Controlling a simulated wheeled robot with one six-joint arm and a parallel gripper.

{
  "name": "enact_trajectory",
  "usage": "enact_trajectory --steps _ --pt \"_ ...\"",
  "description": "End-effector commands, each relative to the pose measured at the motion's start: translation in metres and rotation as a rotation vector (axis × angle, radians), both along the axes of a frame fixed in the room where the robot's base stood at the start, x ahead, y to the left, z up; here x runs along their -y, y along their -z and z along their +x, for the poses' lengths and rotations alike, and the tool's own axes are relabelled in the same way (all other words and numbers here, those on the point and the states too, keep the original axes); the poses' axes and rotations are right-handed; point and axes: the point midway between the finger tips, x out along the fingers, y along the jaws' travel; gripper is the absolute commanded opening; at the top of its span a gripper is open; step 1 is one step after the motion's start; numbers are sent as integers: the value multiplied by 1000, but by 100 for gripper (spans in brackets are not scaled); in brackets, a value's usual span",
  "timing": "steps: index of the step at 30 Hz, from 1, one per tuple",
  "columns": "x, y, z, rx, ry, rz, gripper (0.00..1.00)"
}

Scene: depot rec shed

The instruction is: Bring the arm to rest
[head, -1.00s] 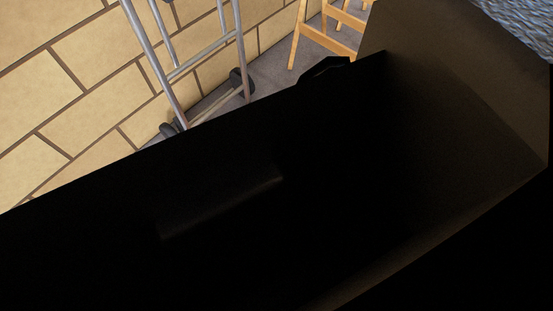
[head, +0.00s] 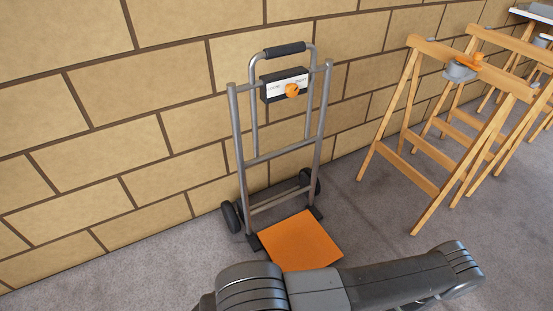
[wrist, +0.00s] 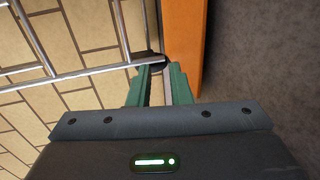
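My arm (head: 370,286) crosses the bottom of the head view, in front of a hand truck; my gripper cannot be made out there. In the wrist view my gripper (wrist: 160,68) shows two green fingers that stand apart. Nothing is clearly held between them; a strip of the background shows in the gap. Beyond the fingertips lie a dark wheel (wrist: 148,58) and the orange plate (wrist: 183,40) of the hand truck. I cannot tell how far the fingertips are from them.
Wooden trestles (head: 410,180) stand at right. Grey floor (head: 365,225) between them is clear.

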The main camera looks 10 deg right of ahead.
Motion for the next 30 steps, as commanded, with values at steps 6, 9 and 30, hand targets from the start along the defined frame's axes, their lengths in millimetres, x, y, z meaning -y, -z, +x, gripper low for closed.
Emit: enact_trajectory --steps 6,9,30 --pt "-14 10 36 -1 -5 2 18" --pt "-20 13 52 1 -6 2 18" --pt "-38 21 103 1 -1 2 18"
